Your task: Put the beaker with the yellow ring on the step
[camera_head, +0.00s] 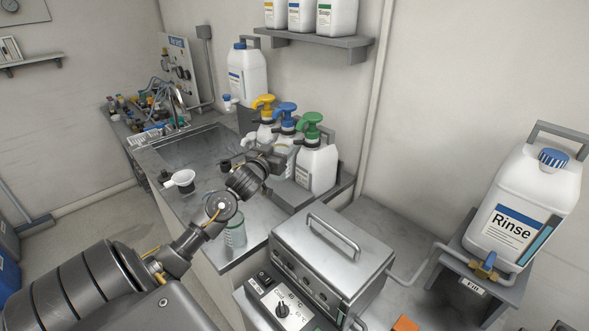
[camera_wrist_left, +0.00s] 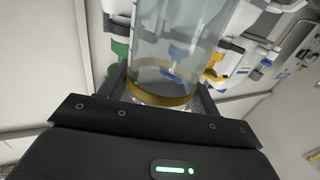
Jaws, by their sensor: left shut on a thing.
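The clear beaker with the yellow ring (camera_wrist_left: 160,97) fills the middle of the left wrist view. My left gripper (camera_wrist_left: 165,100) is shut on it near the ringed end. In the head view my left gripper (camera_head: 272,158) is in front of the pump bottles, and the beaker is mostly hidden there. A grey raised step (camera_head: 292,194) lies under the pump bottles, beside the gripper. I cannot tell whether the beaker touches it. My right gripper is not in view.
Pump bottles with yellow (camera_head: 264,103), blue (camera_head: 285,112) and green (camera_head: 311,125) heads stand close behind the gripper. Another clear vessel (camera_head: 235,235) stands on the counter below my arm. A metal box with a handle (camera_head: 330,255) is at the front right. A Rinse jug (camera_head: 520,210) stands at right.

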